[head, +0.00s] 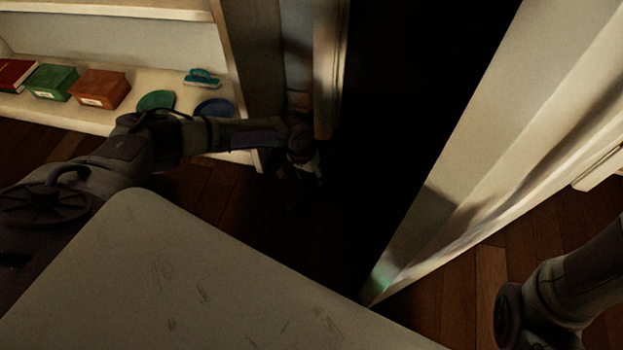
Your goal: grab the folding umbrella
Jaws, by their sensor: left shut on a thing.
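My left arm reaches in from the left, past the front of the shelf. My left gripper (304,182) is low in deep shadow at the left edge of a tall dark opening. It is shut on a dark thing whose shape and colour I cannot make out. I cannot make out a folding umbrella anywhere in the head view. My right arm shows at the lower right edge, and its gripper is out of view.
A white shelf (60,112) at the upper left holds a red box (16,75), a green box (52,82), a brown box (100,89), a teal brush-like item (202,78) and green and blue round items. A pale upright panel (480,130) stands right of the dark opening. Wooden floor (470,290) shows below.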

